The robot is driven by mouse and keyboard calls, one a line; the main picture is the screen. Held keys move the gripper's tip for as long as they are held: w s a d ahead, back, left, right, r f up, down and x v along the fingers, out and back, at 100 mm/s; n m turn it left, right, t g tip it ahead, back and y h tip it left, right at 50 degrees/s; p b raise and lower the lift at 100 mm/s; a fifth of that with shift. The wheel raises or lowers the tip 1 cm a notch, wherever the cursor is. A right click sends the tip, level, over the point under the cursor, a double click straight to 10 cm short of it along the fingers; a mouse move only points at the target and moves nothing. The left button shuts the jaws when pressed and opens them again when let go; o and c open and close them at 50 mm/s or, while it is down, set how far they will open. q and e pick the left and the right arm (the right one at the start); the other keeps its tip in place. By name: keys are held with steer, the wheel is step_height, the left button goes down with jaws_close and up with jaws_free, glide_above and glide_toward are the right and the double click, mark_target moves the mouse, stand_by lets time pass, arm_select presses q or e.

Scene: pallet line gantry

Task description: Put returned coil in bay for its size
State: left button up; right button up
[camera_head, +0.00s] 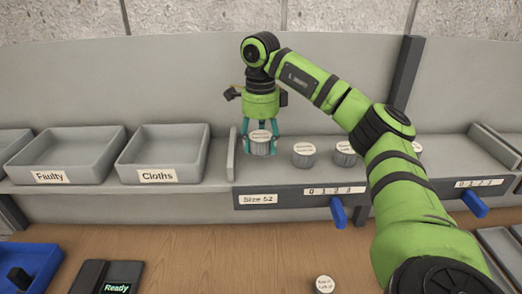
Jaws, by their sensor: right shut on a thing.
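My right gripper (261,147) points down at the left end of the bay labelled "Size 52" (283,199). It is shut on a grey coil with a round white label on top (260,137). The coil is at or just above the bay floor; I cannot tell if it touches. Two similar coils (303,155) (345,154) stand upright in a row to its right, apart from it. Another coil (417,148) shows partly behind my right arm. The label print is too small to read. My left gripper is not in view.
Grey bins labelled "Faulty" (48,177) and "Cloths" (158,175) stand left of the bay, past an upright divider (232,154). Blue levers (338,212) (474,204) stick out in front. A labelled round item (325,284) and a "Ready" display (117,287) are on the wooden bench.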

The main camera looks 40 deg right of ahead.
mark_target(261, 153)
step_height(261, 153, down, 3)
steer(key=shift+s+f+p, duration=0.1)
steer(key=shift+s+p, duration=0.05)
steer(key=shift+p, duration=0.75)
steer(key=shift+f, duration=0.2)
steer(key=shift+f, duration=0.2)
steer(key=o, duration=1.5)
steer(key=shift+c, duration=0.2)
steer(key=shift+r, duration=0.1)
